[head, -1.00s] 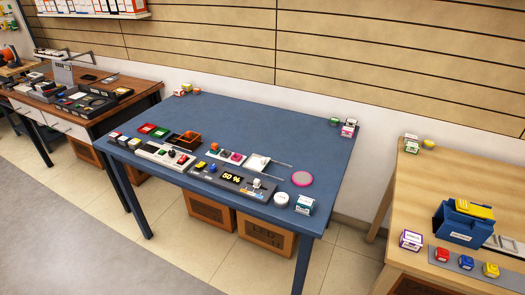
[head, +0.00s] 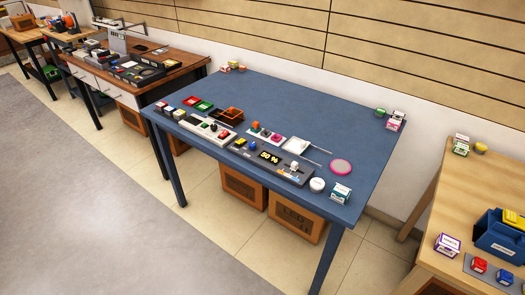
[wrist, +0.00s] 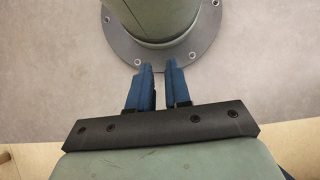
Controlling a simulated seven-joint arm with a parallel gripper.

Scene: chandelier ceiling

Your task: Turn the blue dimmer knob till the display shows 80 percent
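The dark dimmer panel (head: 296,175) lies near the front edge of the blue table in the head view. Its black display (head: 269,157) reads 50 % in yellow. The small blue knob (head: 251,147) sits left of the display, beside a yellow one. My gripper (wrist: 157,68) shows only in the wrist view; its two blue fingers stand a little apart with nothing between them. It is away from the panel, above my own round base. The knob and panel are not in the wrist view.
On the blue table (head: 300,105), a light control box (head: 204,130) stands left of the panel; a white tray (head: 297,146) and pink disc (head: 341,166) lie behind and right. A white round item (head: 317,185) is near the front edge. The table's back middle is clear.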

